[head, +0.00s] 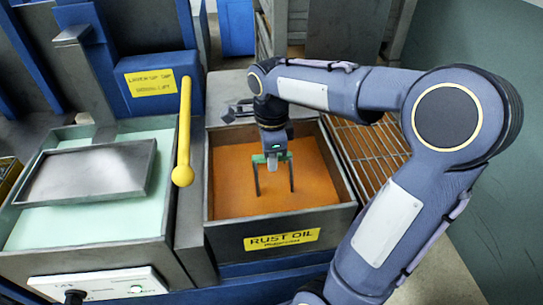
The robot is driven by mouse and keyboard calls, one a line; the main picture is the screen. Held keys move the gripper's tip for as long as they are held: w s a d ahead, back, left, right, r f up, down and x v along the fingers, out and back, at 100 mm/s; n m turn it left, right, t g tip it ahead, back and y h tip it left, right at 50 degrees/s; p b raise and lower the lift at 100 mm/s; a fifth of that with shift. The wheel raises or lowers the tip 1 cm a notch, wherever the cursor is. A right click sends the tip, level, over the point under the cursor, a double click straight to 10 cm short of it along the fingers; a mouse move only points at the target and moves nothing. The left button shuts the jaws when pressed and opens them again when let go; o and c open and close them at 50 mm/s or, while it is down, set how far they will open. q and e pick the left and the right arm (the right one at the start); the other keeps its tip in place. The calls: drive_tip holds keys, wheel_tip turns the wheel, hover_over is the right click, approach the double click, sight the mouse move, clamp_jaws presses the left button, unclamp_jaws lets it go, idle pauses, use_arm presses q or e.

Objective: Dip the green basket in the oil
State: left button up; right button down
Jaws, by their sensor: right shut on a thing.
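The rust oil tank (279,240) stands in the middle of the head view, filled with orange-brown oil (235,175). My right arm comes in from the right, and my right gripper (272,150) points down over the tank. It is shut on the green basket (272,158). Only the basket's green top and two dark uprights show above the oil surface; its lower part is not visible, and the oil seems to cover it. My left gripper is not in view.
To the left is a tank of pale green liquid (95,220) with a metal tray (90,172) over it. A yellow lever (185,130) stands between the tanks. A wire rack (365,150) lies right of the oil tank. A control box (100,285) is at the front left.

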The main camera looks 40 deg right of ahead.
drive_tip(key=shift+r, duration=0.15)
idle(0.4)
wheel_tip(320, 180, up, 17)
drive_tip(key=p, duration=1.5)
idle(1.1)
drive_tip(key=shift+d, duration=0.1)
idle(1.6)
